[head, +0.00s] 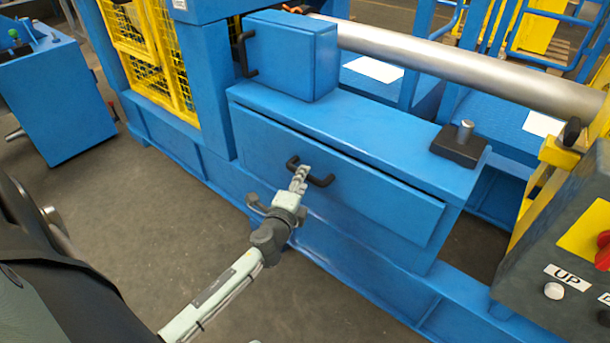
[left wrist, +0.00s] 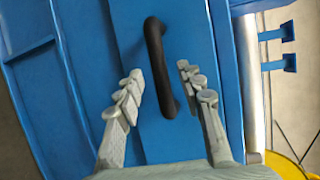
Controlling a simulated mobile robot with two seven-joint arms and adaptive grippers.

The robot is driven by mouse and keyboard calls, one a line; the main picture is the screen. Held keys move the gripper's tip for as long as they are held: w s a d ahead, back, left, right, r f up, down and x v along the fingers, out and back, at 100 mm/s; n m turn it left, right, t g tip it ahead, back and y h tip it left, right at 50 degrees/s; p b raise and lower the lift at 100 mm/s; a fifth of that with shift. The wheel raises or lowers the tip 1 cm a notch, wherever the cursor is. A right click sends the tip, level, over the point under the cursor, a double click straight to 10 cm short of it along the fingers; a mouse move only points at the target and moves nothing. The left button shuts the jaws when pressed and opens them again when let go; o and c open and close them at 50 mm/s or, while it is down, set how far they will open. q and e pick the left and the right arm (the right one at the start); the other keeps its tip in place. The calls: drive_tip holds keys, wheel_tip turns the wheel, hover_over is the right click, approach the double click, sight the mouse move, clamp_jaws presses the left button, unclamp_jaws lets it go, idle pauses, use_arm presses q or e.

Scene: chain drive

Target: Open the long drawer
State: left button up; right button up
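The long drawer (head: 375,201) is a wide blue front in the blue machine, and it looks shut or nearly so. Its black bar handle (head: 320,181) is at the left-middle of the front. My left gripper (head: 300,178) is at the handle in the head view. In the left wrist view the handle (left wrist: 158,65) runs between the two spread fingers of the gripper (left wrist: 160,88), with a gap on each side. I cannot see my right gripper.
A smaller blue box (head: 290,55) with its own black handle (head: 245,53) sits above the drawer. A black block with a metal knob (head: 459,145) stands on the top right. A control panel with an UP label (head: 567,277) is at the right. The floor (head: 180,215) in front is clear.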

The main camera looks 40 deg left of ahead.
use_arm(q)
drive_tip(key=shift+x, duration=1.55)
drive_tip(key=shift+c, duration=0.5)
clamp_jaws()
